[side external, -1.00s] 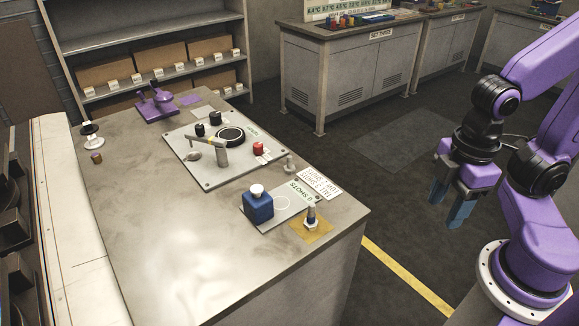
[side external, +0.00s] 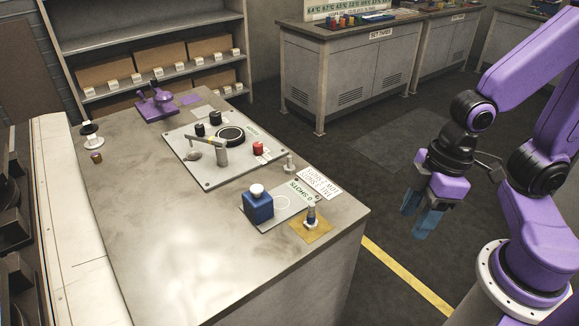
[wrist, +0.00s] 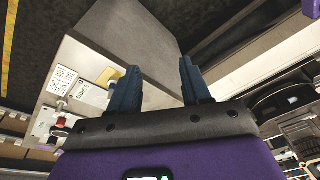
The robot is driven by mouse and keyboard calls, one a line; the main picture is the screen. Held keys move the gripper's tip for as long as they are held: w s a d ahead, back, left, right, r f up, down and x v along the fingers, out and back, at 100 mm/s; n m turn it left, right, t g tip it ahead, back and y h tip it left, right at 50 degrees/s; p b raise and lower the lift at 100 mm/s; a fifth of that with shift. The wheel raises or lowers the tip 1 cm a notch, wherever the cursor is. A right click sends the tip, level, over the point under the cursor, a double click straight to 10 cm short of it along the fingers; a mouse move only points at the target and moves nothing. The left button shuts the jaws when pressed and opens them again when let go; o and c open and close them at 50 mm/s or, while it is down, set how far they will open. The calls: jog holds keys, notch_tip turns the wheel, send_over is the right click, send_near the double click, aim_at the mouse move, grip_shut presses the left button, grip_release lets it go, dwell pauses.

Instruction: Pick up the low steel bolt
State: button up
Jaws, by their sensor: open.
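A short grey steel bolt (side external: 290,164) stands upright on the bench near its right edge, beside a white printed label. A second bolt (side external: 312,216), with a dark blue band and a pale base, stands upright on a tan square pad (side external: 325,228) at the near right corner. The pictures do not settle which is the low one. My gripper (side external: 420,213) is open and empty, off the bench's right side and apart from both bolts. In the wrist view its dark blue fingers (wrist: 159,64) are spread. The tan pad (wrist: 107,76) shows left of them; neither bolt is clear there.
A blue block with a white knob (side external: 257,205) stands beside the tan pad. A panel (side external: 205,178) with a lever, dial and red button lies behind. A purple fixture (side external: 155,104) sits at the bench's far end. The near-left bench top is clear.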

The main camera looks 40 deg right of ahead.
jog(key=w+a+f+m+t+y, duration=0.2)
jog(key=w+a+f+m, duration=0.15)
jog(key=w, duration=0.25)
jog(key=m+t+h, duration=0.3)
jog(key=m+t, duration=0.4)
jog(key=t, duration=0.4)
send_near(290, 164)
jog(key=shift+n, duration=0.25)
jog(key=shift+w+d+r+x, duration=0.1)
jog(key=shift+r+x, duration=0.2)
jog(key=shift+x, duration=1)
jog(key=shift+w+d+r+x, duration=0.15)
jog(key=shift+r+x, duration=0.1)
jog(key=shift+x, duration=1.05)
jog(key=shift+w+r+x, duration=0.1)
jog(key=shift+r+x, duration=0.2)
jog(key=shift+x, duration=0.95)
grip_shut()
